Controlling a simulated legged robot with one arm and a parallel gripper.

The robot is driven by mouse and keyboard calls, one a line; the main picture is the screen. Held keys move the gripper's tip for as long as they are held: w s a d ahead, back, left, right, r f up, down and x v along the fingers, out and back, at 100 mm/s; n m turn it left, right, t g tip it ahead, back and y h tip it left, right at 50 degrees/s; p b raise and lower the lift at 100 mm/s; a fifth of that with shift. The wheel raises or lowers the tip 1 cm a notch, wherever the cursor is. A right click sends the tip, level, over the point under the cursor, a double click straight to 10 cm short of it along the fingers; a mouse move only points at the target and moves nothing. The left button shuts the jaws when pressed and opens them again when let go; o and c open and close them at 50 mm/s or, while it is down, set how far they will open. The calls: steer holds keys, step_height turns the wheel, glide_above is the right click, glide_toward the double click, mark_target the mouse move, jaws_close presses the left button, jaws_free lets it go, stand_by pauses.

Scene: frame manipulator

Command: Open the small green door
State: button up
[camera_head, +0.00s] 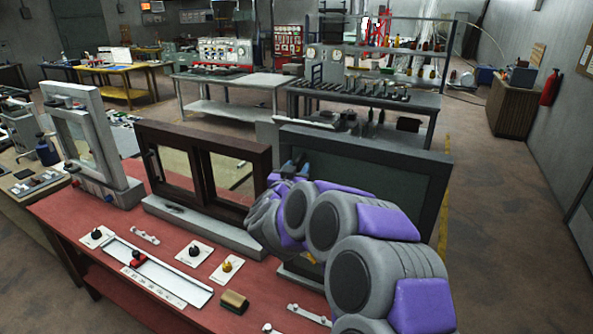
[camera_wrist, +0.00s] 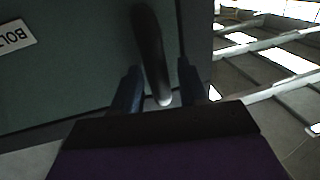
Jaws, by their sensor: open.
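The small green door (camera_head: 375,165) is a dark grey-green panel in a dark frame, at the right of the red table in the head view. It looks shut, but my arm hides its lower left part. In the wrist view the green panel (camera_wrist: 65,75) fills the left side, with a white label (camera_wrist: 12,36) reading "BOLT". A dark bar-like handle (camera_wrist: 150,45) runs between the two fingers of my gripper (camera_wrist: 160,88). The fingers are open, one on each side of it; contact cannot be told. In the head view my gripper (camera_head: 292,168) is at the door's left edge.
A brown sliding-window frame (camera_head: 262,150) stands close to the left of the door. A grey window frame (camera_head: 105,125) stands farther left. Knobs, a slider rail and a wooden block (camera_head: 233,302) lie on the red table (camera_head: 90,215) in front.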

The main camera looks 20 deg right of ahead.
jaws_close()
stand_by(0.4)
